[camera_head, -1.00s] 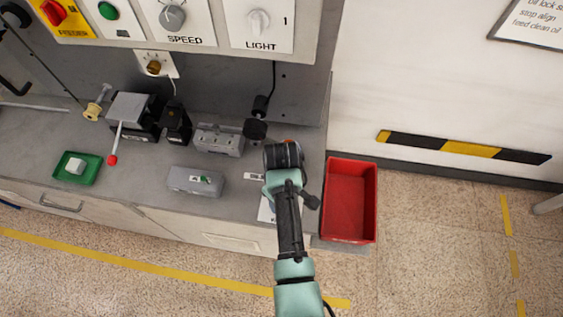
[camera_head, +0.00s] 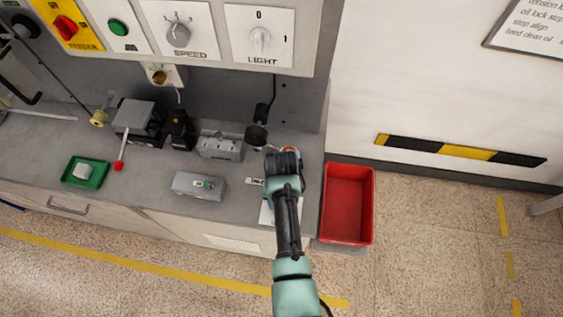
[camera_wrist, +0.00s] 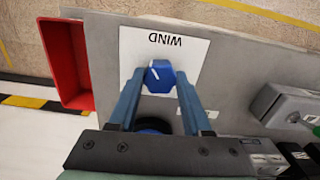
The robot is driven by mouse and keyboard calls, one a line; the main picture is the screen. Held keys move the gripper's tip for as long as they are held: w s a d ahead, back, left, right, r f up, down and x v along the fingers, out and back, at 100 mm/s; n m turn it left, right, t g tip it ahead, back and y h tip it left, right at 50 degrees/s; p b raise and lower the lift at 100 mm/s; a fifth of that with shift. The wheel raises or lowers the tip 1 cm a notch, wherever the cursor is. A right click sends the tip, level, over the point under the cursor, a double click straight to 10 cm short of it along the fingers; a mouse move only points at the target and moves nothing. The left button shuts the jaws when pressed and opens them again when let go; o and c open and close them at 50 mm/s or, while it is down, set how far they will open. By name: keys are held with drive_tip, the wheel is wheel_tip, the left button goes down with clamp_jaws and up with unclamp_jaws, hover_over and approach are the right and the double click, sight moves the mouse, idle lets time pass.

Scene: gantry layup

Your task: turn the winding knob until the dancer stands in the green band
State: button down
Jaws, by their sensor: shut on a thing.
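The blue winding knob (camera_wrist: 160,76) has a white pointer line and sits on a white plate (camera_wrist: 133,67) marked WIND, upside down in the wrist view. My gripper (camera_wrist: 159,80) is shut on the knob, one blue finger on each side. In the head view, my wrist hides the knob and fingertips; part of the white plate (camera_head: 265,213) shows beside it. I cannot tell whether this is the dancer's gauge or where the dancer stands.
A red bin (camera_head: 346,207) stands right of the bench. A dark round part on a cable (camera_head: 256,135) is close behind my wrist. A green tray (camera_head: 85,173), a red-tipped lever (camera_head: 119,166) and another grey box (camera_head: 219,147) lie to the left.

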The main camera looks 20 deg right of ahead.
drive_tip(key=shift+w+m, duration=0.1)
drive_tip(key=shift+m, duration=0.7)
drive_tip(key=shift+c, duration=1.7)
unclamp_jaws()
drive_tip(key=shift+r, duration=0.1)
wheel_tip(320, 180, up, 13)
